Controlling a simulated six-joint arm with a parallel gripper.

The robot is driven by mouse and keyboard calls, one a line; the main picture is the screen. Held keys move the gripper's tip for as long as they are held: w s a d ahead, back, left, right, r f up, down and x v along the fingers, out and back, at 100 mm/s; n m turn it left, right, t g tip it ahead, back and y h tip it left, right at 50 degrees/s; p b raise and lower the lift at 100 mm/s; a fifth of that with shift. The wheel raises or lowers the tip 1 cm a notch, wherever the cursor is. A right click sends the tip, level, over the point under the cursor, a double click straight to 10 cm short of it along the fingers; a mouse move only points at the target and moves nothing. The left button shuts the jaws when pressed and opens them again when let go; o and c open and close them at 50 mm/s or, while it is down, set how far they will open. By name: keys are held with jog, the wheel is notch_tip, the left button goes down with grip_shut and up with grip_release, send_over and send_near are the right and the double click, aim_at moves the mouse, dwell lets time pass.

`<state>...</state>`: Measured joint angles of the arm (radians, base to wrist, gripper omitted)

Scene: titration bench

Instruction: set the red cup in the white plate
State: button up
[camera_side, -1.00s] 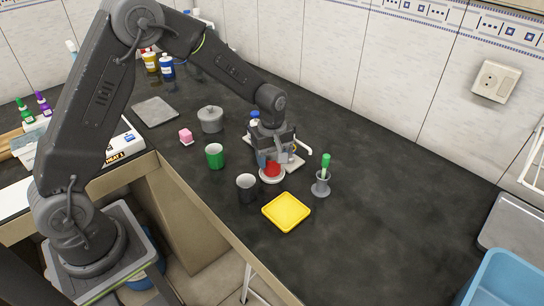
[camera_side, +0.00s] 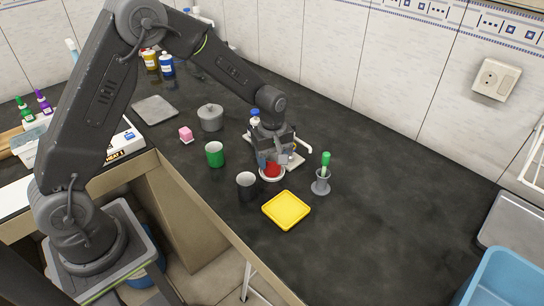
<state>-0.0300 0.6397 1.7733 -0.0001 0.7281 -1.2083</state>
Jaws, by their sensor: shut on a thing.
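The red cup (camera_side: 271,170) is at the fingertips of my gripper (camera_side: 272,163), which is shut on it. The cup is low over the white plate (camera_side: 272,179), inside its rim as seen from here. The fingers hide part of the cup, and I cannot tell whether its base touches the plate. Only the front rim of the plate shows clearly.
A black cup (camera_side: 246,186) stands close on the left, and a green cup (camera_side: 215,155) farther left. A yellow tray (camera_side: 286,210) lies in front. A grey holder with a green-topped item (camera_side: 321,183) stands on the right.

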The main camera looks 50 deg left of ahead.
jog(key=o, duration=1.2)
jog(key=shift+c, duration=0.2)
jog(key=shift+w+r, duration=0.15)
jog(key=shift+r, duration=3)
